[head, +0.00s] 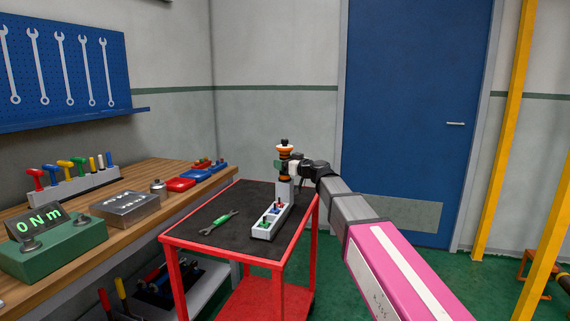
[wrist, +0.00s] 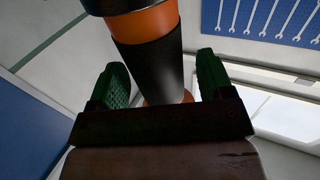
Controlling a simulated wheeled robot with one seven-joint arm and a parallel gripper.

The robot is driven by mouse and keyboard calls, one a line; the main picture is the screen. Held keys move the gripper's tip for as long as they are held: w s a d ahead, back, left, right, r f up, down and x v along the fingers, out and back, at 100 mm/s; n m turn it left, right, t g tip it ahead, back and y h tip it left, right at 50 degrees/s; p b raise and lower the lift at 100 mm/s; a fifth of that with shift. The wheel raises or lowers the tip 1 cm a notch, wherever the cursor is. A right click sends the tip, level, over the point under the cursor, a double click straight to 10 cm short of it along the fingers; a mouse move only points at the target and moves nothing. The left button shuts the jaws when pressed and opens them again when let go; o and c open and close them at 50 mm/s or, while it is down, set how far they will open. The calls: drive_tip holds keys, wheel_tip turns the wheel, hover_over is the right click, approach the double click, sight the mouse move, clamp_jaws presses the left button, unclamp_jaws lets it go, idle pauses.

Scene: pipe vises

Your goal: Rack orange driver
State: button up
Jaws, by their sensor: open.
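The orange driver (head: 285,150), with orange and black bands, stands upright at the far end of a light grey rack (head: 262,233) on the cart. My gripper also shows in the head view (head: 289,165), level with the driver's middle. The driver's lower end is hidden.
The red cart (head: 198,248) has a dark top holding a green-handled wrench (head: 220,222). The rack's near slots hold small coloured pieces. A wooden bench (head: 140,215) at left carries a torque display (head: 45,235), a tool holder (head: 75,187) and trays.

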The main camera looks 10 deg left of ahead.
drive_tip(key=v, duration=1)
drive_tip(key=shift+s+d, duration=0.2)
drive_tip(key=shift+f, duration=0.2)
drive_tip(key=s+d+f+m+g+h, duration=0.2)
drive_tip(key=s+d+f+m+h, duration=0.15)
drive_tip(key=d+f, duration=0.7)
drive_tip(key=s+d+f+m+g+h, duration=0.2)
drive_tip(key=d+f+h, duration=0.25)
drive_tip(key=f, duration=1.05)
drive_tip(key=s+d+f+m+g+h, duration=0.2)
drive_tip(key=s+d+f+m+h, duration=0.1)
drive_tip(key=s+d+f, duration=0.3)
drive_tip(key=s+d+f+m+g+h, duration=0.3)
drive_tip(key=s+d+f, duration=0.4)
drive_tip(key=d+f, duration=0.4)
drive_tip(key=d+h, duration=0.1)
drive_tip(key=d, duration=0.2)
drive_tip(key=shift+s, duration=0.35)
drive_tip(key=shift+d, duration=0.1)
